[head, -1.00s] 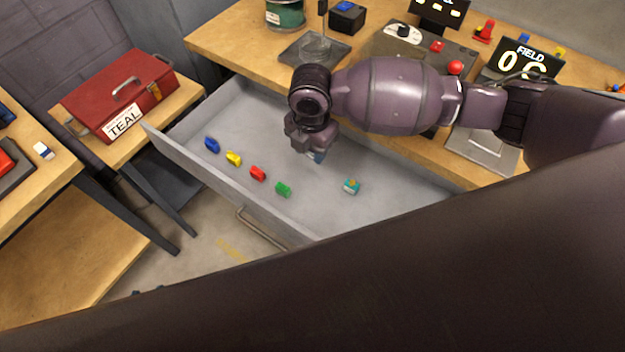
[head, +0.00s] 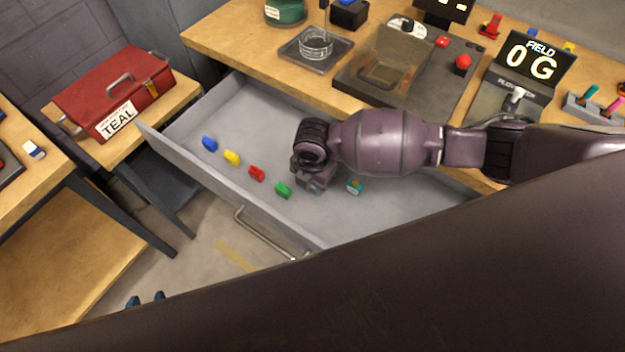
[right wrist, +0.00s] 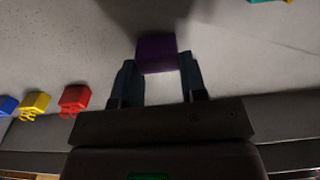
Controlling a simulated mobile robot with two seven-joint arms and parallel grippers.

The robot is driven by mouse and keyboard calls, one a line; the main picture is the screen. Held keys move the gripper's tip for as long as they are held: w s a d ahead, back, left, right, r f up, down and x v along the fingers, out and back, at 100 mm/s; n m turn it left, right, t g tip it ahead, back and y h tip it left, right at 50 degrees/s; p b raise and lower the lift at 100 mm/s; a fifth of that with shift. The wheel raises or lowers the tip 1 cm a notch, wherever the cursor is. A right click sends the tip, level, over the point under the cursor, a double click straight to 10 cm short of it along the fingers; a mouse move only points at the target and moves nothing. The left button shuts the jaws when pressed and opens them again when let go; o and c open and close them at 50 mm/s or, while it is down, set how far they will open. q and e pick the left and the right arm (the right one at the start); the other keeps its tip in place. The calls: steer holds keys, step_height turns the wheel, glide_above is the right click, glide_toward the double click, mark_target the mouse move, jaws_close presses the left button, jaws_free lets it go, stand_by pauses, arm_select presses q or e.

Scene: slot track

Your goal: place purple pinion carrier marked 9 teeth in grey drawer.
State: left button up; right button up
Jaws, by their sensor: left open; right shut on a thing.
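The grey drawer (head: 262,120) is pulled open below the workbench. My right gripper (head: 316,190) is low inside it, between the green and teal pieces. In the right wrist view its fingers (right wrist: 157,80) are shut on the purple pinion carrier (right wrist: 157,50), just above or on the drawer floor; I cannot tell which. The tooth marking is not readable, and the carrier is hidden in the head view. My left gripper (head: 146,300) shows only its two fingertips, apart and empty, at the lower left over the floor.
A row of blue (head: 209,144), yellow (head: 232,157), red (head: 256,173) and green (head: 283,190) pieces lies along the drawer's front. A teal piece (head: 355,186) lies right of my right gripper. A red toolbox (head: 115,90) stands left. The drawer's back left is clear.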

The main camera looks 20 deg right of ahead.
arm_select(q)
steer(key=shift+r, duration=0.1)
arm_select(e)
steer(key=shift+f, duration=0.1)
steer(key=shift+f, duration=0.2)
steer(key=o, duration=1)
arm_select(q)
steer(key=shift+w, duration=0.1)
arm_select(e)
steer(key=shift+r, duration=0.2)
steer(key=shift+w+r, duration=0.1)
steer(key=shift+r, duration=0.25)
arm_select(q)
steer(key=shift+s+a+r+p, duration=0.15)
steer(key=shift+s+r+p, duration=0.35)
steer(key=shift+p, duration=0.7)
arm_select(e)
step_height(320, 180, up, 11)
steer(key=shift+r, duration=0.15)
